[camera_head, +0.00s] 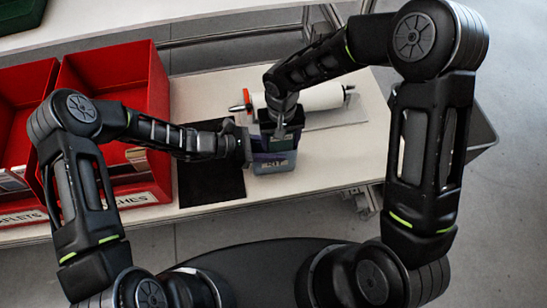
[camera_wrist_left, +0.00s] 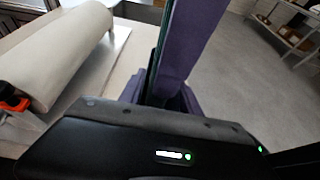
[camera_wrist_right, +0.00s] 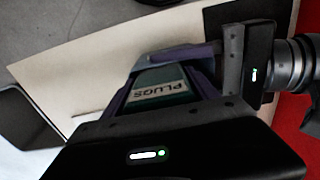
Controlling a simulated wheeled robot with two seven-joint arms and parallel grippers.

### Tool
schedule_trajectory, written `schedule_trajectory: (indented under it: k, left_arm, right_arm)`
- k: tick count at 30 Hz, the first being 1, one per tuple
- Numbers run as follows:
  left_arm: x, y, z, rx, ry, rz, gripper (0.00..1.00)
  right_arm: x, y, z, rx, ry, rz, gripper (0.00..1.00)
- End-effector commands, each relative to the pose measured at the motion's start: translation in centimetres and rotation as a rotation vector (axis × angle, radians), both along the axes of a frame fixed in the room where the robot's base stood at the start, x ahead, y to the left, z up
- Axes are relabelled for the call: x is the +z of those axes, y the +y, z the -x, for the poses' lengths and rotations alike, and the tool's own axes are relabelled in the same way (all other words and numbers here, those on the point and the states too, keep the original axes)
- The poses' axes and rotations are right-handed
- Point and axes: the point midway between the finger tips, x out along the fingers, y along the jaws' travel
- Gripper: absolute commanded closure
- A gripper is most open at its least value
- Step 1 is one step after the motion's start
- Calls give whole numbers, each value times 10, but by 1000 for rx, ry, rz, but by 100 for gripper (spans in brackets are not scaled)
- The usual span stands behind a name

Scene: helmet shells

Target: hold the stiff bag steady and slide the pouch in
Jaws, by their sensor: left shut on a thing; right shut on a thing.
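The stiff purple-grey bag (camera_head: 273,165) stands upright on the table with a label on its front. My left gripper (camera_head: 247,148) comes in from the left and is shut on the bag's side. In the left wrist view the bag (camera_wrist_left: 190,40) rises as a tall purple wall. My right gripper (camera_head: 280,112) points down from above and is shut on the dark green pouch (camera_head: 283,141). The pouch is at the bag's mouth; how deep it sits is hidden. In the right wrist view the pouch (camera_wrist_right: 160,90) shows a "PLUGS" label, with purple bag edges beside it.
A white roll (camera_head: 318,97) with red and black ends lies behind the bag. Red bins (camera_head: 115,75) stand at the left, next to a black mat (camera_head: 210,185). The table (camera_head: 340,150) is clear right of the bag. A grey bin (camera_head: 481,130) is beyond its right edge.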

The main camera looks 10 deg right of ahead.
Motion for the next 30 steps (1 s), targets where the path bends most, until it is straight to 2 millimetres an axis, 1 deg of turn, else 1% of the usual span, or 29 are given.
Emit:
schedule_trajectory:
  k: [4,5,14,23,26,30]
  left_arm:
    - [0,0,0,0,0,0,100]
    - [0,0,0,0,0,0,100]
    - [0,0,0,0,0,0,100]
    - [0,0,0,0,0,0,100]
    - [0,0,0,0,0,0,100]
    - [0,0,0,0,0,0,100]
  right_arm:
    - [0,0,0,0,0,0,74]
    - [0,0,0,0,0,0,31]
    - [0,0,0,0,0,0,7]
    - [1,0,0,0,0,0,7]
    - [7,0,0,0,-1,1,7]
    - [25,0,-1,-1,-3,0,7]
